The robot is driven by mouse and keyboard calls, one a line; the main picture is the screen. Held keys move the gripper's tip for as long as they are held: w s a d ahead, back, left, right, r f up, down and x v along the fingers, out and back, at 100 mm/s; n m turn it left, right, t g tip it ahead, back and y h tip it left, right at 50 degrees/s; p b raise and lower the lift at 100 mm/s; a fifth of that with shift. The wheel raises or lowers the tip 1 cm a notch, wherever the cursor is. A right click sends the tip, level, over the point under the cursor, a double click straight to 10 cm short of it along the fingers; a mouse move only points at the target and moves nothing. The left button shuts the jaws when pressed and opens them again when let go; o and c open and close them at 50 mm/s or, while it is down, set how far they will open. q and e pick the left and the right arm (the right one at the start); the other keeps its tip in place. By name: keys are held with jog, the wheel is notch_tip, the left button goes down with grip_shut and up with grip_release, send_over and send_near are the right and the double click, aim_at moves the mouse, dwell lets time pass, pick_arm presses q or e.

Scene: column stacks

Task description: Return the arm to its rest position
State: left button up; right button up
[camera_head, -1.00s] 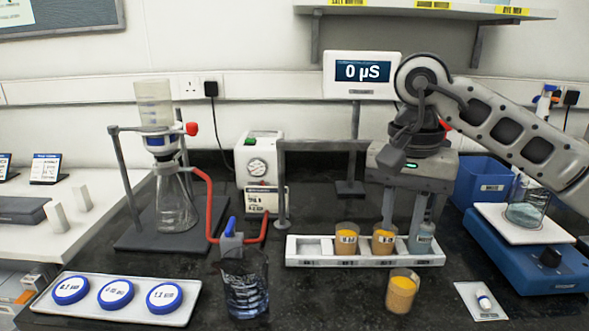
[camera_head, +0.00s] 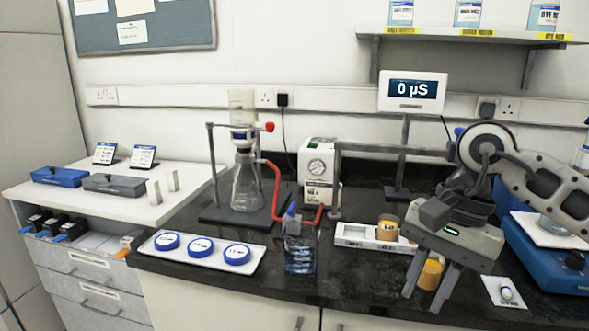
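My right gripper (camera_head: 430,300) hangs over the right part of the black bench, fingers pointing down. The gripper hides the rack's right end. My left gripper is not in view.
A glass beaker (camera_head: 299,252) stands at the bench front, beside a tray (camera_head: 165,256) of blue-lidded dishes. A flask on a stand (camera_head: 245,187), a pump (camera_head: 318,160) and a display (camera_head: 412,92) are behind. A blue balance (camera_head: 541,256) is at right.

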jog(key=s+a+m+g+y, duration=0.2)
jog(key=s+a+m+y, duration=0.2)
jog(key=a+y, duration=0.4)
jog(key=s+a+m+g+y, duration=0.2)
jog(key=s+a+m+y, duration=0.3)
jog(key=a, duration=0.6)
jog(key=w+d+f+n+t+h, duration=0.1)
jog(key=w+d+f+n+t, duration=0.2)
jog(key=n+t, duration=0.65)
jog(key=w+d+f+n+t+h, duration=0.25)
jog(key=n+t, duration=0.35)
jog(key=n, duration=0.7)
jog(key=w+d+f+n+t+h, duration=0.1)
jog(key=w+d+f+n+t, duration=0.15)
jog(key=n+t, duration=0.7)
jog(key=s+d+f+m+g+h, duration=0.2)
jog(key=s+f+m+g, duration=0.1)
jog(key=f, duration=0.4)
jog(key=s+d+f+m+g+h, duration=0.3)
jog(key=s+f+m, duration=0.1)
jog(key=f, duration=0.3)
jog(key=s+d+f+m+g+h, duration=0.2)
jog(key=s+f+m+g+h, duration=0.1)
jog(key=f+m, duration=0.3)
jog(key=shift+s+d+f, duration=0.2)
jog(key=shift+s+f, duration=0.6)
jog(key=shift+f, duration=0.15)
